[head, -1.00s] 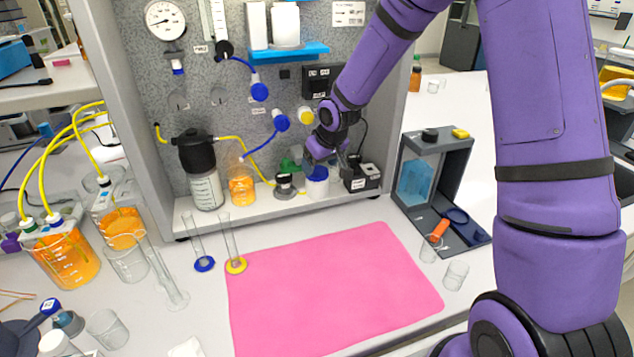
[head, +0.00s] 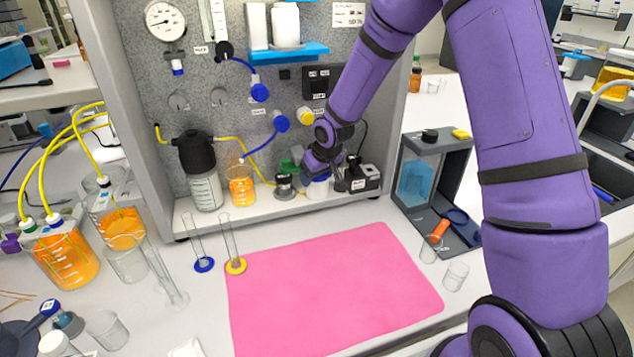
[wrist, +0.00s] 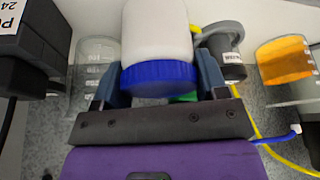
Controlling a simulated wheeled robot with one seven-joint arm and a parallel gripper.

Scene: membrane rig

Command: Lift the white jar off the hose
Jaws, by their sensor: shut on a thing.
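The white jar (head: 317,189) with a blue lid stands on the rig's shelf in the head view. In the wrist view the jar (wrist: 158,38) is between my two fingers, its blue lid (wrist: 158,79) toward the palm. My gripper (head: 322,172) reaches down from above and is shut on the jar near the lid; it also shows in the wrist view (wrist: 160,85). The yellow hose (head: 256,163) runs down to the shelf left of the jar.
A small dark-capped device (head: 285,186) stands close left of the jar, and a black switch box (head: 363,178) close right. A beaker of orange liquid (head: 242,188) stands farther left. A pink mat (head: 330,285) lies clear in front.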

